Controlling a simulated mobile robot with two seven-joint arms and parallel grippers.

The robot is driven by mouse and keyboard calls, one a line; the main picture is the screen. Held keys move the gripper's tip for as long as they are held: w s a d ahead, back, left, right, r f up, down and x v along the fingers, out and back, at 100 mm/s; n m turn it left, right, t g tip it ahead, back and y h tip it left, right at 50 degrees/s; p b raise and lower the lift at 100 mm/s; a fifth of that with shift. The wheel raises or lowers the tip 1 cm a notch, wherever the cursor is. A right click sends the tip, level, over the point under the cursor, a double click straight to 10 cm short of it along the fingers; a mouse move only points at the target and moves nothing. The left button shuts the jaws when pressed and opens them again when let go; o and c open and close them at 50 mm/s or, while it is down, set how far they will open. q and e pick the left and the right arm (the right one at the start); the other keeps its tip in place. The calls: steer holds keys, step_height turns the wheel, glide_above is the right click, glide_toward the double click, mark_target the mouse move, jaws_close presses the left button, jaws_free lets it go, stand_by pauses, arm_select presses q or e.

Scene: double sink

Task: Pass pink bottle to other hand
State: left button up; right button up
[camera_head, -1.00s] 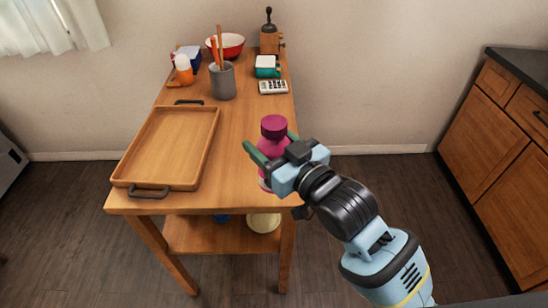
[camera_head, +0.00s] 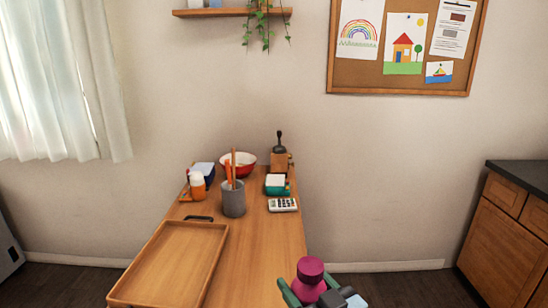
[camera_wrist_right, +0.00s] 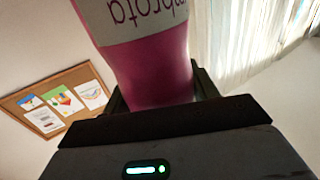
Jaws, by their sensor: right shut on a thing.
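The lower part of the bottle is cut off in the head view. My left gripper is not in view.
A wooden table (camera_head: 258,250) bears a wooden tray (camera_head: 165,268) at the left. The table's middle is clear.

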mark_target(297, 281)
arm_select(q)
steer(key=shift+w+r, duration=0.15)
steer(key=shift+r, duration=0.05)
arm_select(e)
steer(key=s+d+f+m+t+h, duration=0.1)
steer(key=s+d+f+h, duration=0.3)
steer(key=d, duration=0.4)
steer(key=s+d+f+m+t+h, duration=0.1)
steer(key=s+d+f+m+h, duration=0.2)
steer(key=d, duration=0.4)
steer(key=shift+s+d+f+m+h, duration=0.4)
steer(key=shift+s+m+h, duration=0.2)
steer(key=shift+s+m, duration=0.1)
steer(key=shift+r, duration=0.1)
